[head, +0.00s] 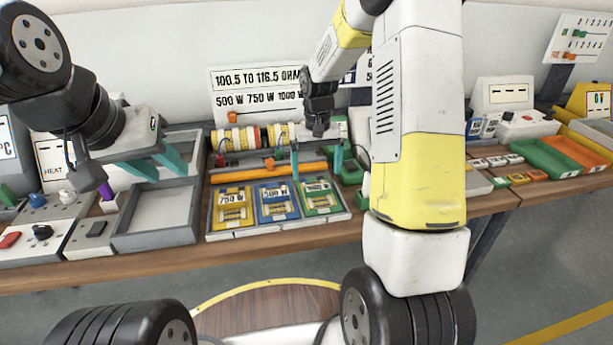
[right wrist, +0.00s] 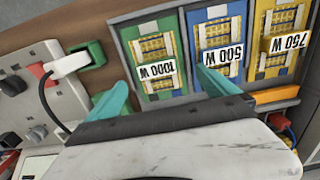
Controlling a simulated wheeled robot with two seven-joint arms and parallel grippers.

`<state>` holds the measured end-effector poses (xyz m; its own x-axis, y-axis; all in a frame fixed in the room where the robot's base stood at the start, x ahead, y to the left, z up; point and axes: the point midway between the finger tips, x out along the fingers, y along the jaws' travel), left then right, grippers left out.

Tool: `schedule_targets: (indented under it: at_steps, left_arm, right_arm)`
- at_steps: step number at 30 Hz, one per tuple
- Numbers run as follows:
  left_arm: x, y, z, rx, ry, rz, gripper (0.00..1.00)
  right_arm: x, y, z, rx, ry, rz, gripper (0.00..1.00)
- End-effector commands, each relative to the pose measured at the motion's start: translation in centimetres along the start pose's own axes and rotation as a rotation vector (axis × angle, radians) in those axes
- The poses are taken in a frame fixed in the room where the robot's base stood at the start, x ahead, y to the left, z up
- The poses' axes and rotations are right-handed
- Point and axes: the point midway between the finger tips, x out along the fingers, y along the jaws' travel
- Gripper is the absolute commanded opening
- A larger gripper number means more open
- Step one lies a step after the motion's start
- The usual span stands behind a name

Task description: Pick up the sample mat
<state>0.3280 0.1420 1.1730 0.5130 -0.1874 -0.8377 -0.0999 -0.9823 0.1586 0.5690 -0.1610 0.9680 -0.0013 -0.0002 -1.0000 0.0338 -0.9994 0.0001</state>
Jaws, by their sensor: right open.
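Three mats with meshes lie side by side in a grey tray (head: 211,218): a yellow 750 W mat (head: 233,208), a blue 500 W mat (head: 277,204) and a green 1000 W mat (head: 318,197). I cannot tell which is the sample mat. My right gripper (head: 317,165) is open and empty above the tray's right end. In the right wrist view its teal fingertips (right wrist: 163,88) are apart, with the green mat (right wrist: 158,52) beyond them. My left gripper (head: 153,165) is open with teal fingers apart, above the empty grey bin left of the tray.
An empty grey bin (head: 155,222) stands left of the tray. An orange bar (head: 265,173) and several coils lie behind the mats. A control box with coloured knobs (head: 40,210) is at the left. Green (head: 545,158) and orange trays sit at the right. The bench's front edge is close.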

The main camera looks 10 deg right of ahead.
Motion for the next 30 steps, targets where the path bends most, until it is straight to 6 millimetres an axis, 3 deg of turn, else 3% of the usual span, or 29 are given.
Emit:
schedule_targets:
  at_steps: [12,22,30]
  left_arm:
    - [0.0,0.0,0.0,0.0,0.0,0.0,0.36]
    - [0.0,0.0,0.0,0.0,0.0,0.0,0.36]
    - [0.0,0.0,0.0,0.0,0.0,0.0,0.36]
  right_arm:
    - [5.6,0.5,-0.1,-0.001,-0.002,0.0,0.98]
    - [6.2,0.5,-0.2,0.0,0.001,0.0,0.98]
    - [6.2,0.5,-0.2,0.0,0.001,0.0,0.45]
